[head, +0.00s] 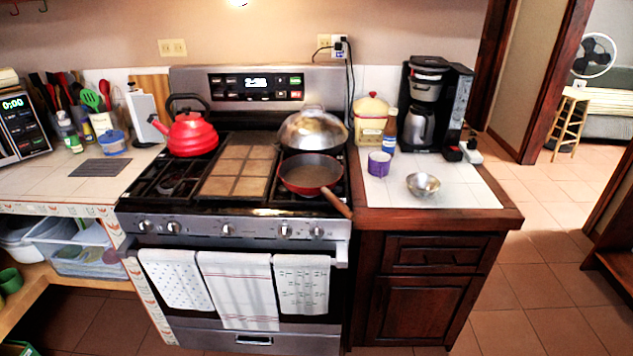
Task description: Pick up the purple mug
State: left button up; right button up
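The purple mug (379,164) stands upright on the white tiled counter (455,190) to the right of the stove, near the stove's edge. It looks small and pale purple. Neither of my grippers shows in the head view, so I cannot see where they are relative to the mug.
A metal bowl (423,185) sits right of the mug. Behind are a brown bottle (390,132), a yellow canister (371,118) and a coffee maker (428,105). A red pan (311,174) on the stove (240,225) points its handle toward the counter. Floor (535,275) is clear at right.

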aim_at(379, 167)
jog(key=u, duration=0.35)
jog(key=i+l+u, duration=0.1)
jog(key=u, duration=0.3)
jog(key=l+u, duration=0.55)
jog(key=u, duration=0.2)
jog(key=l+u, duration=0.2)
jog(key=u, duration=0.2)
jog(key=k+l+u, duration=0.1)
jog(key=l, duration=0.35)
jog(key=l+u, duration=0.1)
jog(key=l, duration=0.3)
jog(key=k+l+u, duration=0.15)
jog(key=l, duration=0.25)
jog(key=k+l+u, duration=0.1)
jog(key=l, duration=0.3)
jog(key=k+l+u, duration=0.1)
jog(key=l, duration=0.3)
jog(key=k+l, duration=0.25)
jog(key=l, duration=0.2)
